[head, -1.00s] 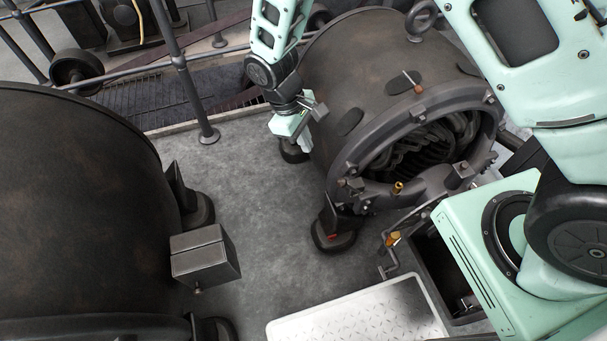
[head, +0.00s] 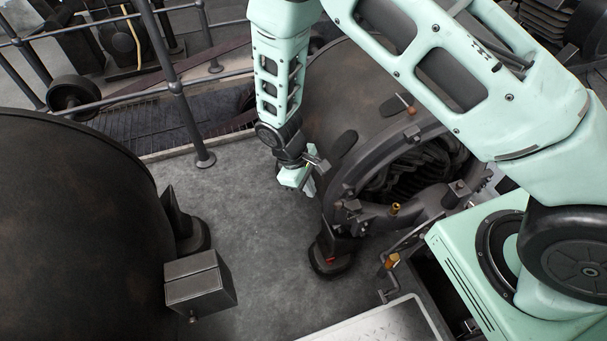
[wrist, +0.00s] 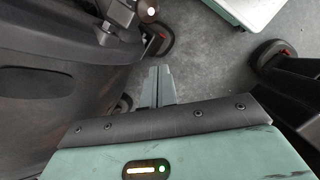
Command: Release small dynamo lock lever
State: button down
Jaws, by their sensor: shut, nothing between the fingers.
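The small dynamo (head: 332,95) is a dark drum with an open end ring and coils inside, right of centre in the head view. A short lever with a reddish-brown knob (head: 411,109) stands on its top near the ring. A brass-tipped fitting (head: 395,208) sits on the ring's lower edge. I cannot tell for certain which part is the lock lever. My gripper (head: 309,187) is shut and empty, pointing down beside the drum's left side, apart from the levers. In the wrist view my gripper (wrist: 158,78) shows closed fingers, with the drum (wrist: 50,75) at left.
A larger dark drum (head: 75,220) with a grey box (head: 200,282) on its side fills the left. Bare floor (head: 245,225) lies between the drums. A railing (head: 178,85) runs behind. A dynamo foot (head: 333,262), an orange-handled crank (head: 392,260) and a pale plate (head: 385,322) are in front.

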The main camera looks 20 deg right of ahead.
jog(key=shift+s+d+f, duration=0.35)
jog(key=shift+s+d, duration=0.45)
jog(key=shift+d, duration=0.05)
jog(key=shift+s+d+f, duration=0.3)
jog(key=shift+s+d, duration=0.45)
jog(key=shift+d, duration=0.05)
jog(key=shift+d+r+y+p, duration=0.3)
jog(key=shift+p, duration=0.15)
